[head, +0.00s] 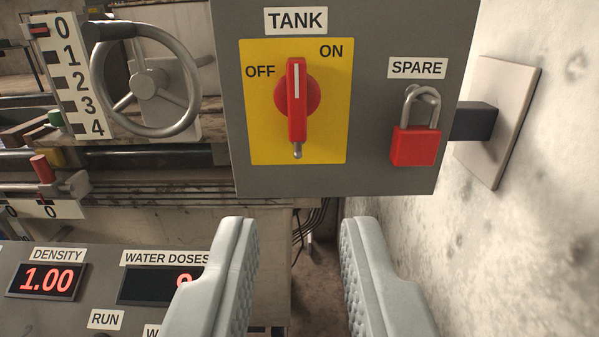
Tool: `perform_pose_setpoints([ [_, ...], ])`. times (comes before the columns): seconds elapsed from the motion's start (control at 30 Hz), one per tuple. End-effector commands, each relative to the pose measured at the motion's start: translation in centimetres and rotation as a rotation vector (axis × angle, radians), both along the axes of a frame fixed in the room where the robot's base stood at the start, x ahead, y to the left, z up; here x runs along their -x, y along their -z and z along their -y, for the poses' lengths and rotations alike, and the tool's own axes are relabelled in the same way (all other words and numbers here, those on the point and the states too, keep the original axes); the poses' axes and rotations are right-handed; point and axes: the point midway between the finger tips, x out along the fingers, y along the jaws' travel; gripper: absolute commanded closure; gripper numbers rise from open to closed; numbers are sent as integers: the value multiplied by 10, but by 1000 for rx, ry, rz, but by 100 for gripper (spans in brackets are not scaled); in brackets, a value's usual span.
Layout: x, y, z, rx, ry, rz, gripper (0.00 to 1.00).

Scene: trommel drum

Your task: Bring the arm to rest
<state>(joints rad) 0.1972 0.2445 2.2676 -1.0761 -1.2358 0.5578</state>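My gripper (296,235) is in the lower middle of the head view. Its two pale grey padded fingers stand apart with nothing between them. It is below the grey switch box (358,178) and does not appear to touch it. On the box, the red TANK switch handle (297,98) stands upright on a yellow plate (322,140), between the OFF and ON labels. The rest of my arm is not in view.
A red padlock (414,146) hangs under the SPARE label. A concrete wall (540,230) is close at right. A grey handwheel (146,82) and a numbered scale (75,85) are at left. A panel with a DENSITY display (46,281) reading 1.00 is lower left; my finger partly hides the WATER DOSES display (150,287).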

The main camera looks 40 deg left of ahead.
Motion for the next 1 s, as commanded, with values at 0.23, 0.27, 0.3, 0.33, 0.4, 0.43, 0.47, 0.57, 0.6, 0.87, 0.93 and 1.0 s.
perform_pose_setpoints([
  [0.23,3,-40,3,47,87,47,75],
  [0.27,4,-47,3,55,103,54,75],
  [0.3,6,-56,4,66,126,63,75],
  [0.33,7,-63,5,73,142,70,75],
  [0.4,10,-79,7,90,181,85,75],
  [0.43,12,-86,8,95,199,91,75],
  [0.47,14,-93,9,102,215,96,75],
  [0.57,21,-115,13,121,269,115,75],
  [0.6,24,-124,14,127,289,121,75],
  [0.87,51,-178,23,158,421,150,75],
  [0.93,60,-191,26,164,455,154,75],
  [1.0,70,-204,28,166,487,158,75],
])
